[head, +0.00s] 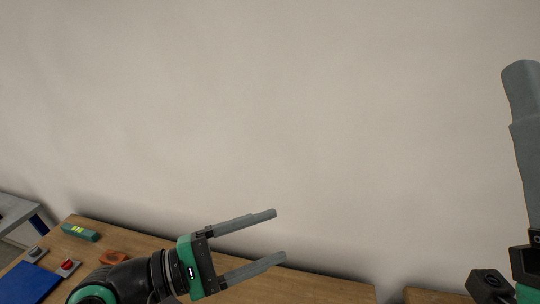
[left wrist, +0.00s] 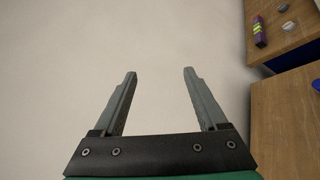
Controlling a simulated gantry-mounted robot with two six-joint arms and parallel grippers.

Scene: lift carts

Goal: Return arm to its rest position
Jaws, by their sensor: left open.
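My left gripper (head: 280,235) reaches in from the lower left in the head view. Its two grey fingers are wide apart with nothing between them, above the wooden table (head: 315,290) and in front of the plain wall. In the left wrist view the open fingers (left wrist: 160,73) show against bare pale wall. My right gripper (head: 522,110) is at the right edge of the head view. Only part of it shows, with a grey finger pointing up; the rest is cut off, so its opening cannot be judged.
A green device with a yellow display (head: 80,231), a small grey box with a red knob (head: 68,266), another small grey box (head: 37,254), an orange-brown block (head: 113,257) and a blue flat item (head: 30,283) lie on the table's left part. The wall (head: 300,110) rises behind.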

